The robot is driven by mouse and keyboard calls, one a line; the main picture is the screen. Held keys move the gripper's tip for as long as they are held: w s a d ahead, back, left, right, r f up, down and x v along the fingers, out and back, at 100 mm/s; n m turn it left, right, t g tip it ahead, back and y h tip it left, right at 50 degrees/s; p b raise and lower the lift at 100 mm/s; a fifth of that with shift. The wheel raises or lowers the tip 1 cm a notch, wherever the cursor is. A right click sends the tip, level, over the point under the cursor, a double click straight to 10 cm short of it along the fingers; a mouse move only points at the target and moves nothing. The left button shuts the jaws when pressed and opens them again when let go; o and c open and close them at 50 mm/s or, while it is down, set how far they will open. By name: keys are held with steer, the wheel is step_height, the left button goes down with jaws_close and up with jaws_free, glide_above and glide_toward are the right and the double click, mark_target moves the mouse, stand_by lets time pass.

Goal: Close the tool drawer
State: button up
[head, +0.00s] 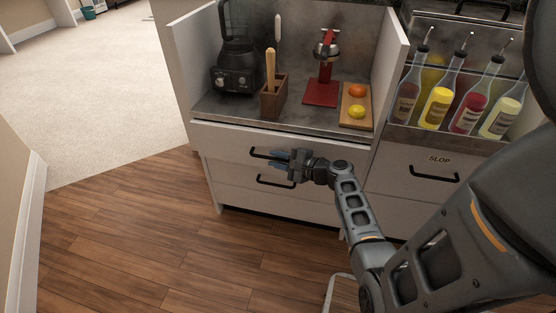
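The cabinet under the counter has a white upper drawer (225,142) with a black bar handle (262,154). Its front seems to stand slightly forward of the lower drawer (235,177), with a thin dark gap under the counter edge; its inside is not visible. No label marks either as the tool drawer. My gripper (281,160) is in front of the upper drawer, at the right part of its handle, and hides that part.
On the counter (220,105) stand a black blender (238,75), a wooden utensil holder (273,98), a red press (323,80) and a board with fruit (356,108). Bottles (437,105) stand at right above a drawer marked "SLOP" (425,172). Wooden floor (135,235) at left is clear.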

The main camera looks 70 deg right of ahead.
jaws_close()
stand_by(0.3)
steer(key=d+b, duration=0.1)
steer(key=d, duration=0.2)
steer(key=shift+w+d+f, duration=0.1)
steer(key=shift+d+f, duration=0.05)
steer(key=shift+d, duration=0.4)
jaws_free()
